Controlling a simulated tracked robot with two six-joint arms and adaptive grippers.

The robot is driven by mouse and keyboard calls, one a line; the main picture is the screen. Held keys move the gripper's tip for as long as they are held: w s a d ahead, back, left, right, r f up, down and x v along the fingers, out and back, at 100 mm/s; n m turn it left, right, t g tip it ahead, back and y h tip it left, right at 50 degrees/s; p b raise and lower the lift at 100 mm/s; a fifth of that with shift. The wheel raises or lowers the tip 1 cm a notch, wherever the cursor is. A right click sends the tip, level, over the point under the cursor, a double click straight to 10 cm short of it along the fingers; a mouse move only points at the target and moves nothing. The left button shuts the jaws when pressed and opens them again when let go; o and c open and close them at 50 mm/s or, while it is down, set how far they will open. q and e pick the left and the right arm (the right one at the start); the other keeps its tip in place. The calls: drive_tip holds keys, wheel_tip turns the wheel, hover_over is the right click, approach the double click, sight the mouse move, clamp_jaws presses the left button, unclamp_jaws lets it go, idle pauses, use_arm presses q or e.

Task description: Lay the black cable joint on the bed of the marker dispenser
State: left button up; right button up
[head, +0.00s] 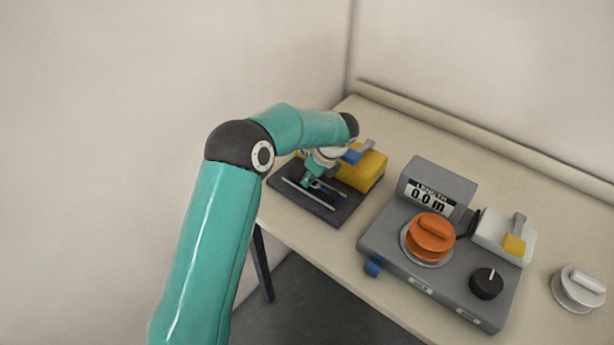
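A yellow block with a blue lever (363,168) stands at the back of a dark flat plate (330,215) at the left of the table; this looks like the marker dispenser. A thin pale rod (308,193) lies on the plate. My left gripper (314,188) is low over the plate, in front of the yellow block, pointing down. Its fingers are small and partly hidden by the wrist, so I cannot tell whether they are open or hold something. Dark bits show by the fingertips, but I cannot make out the black cable joint. My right gripper is not in view.
A grey length-meter machine (385,242) with display, orange spool (431,236) and black knob (486,283) stands right of the plate. A white dispenser with yellow tab (491,237) and white spool (578,290) are further right. The back strip of table is clear.

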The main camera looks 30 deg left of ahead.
sight(323, 188)
use_arm(q)
drive_tip(key=shift+r, duration=0.1)
drive_tip(key=v, duration=1.2)
idle(0.4)
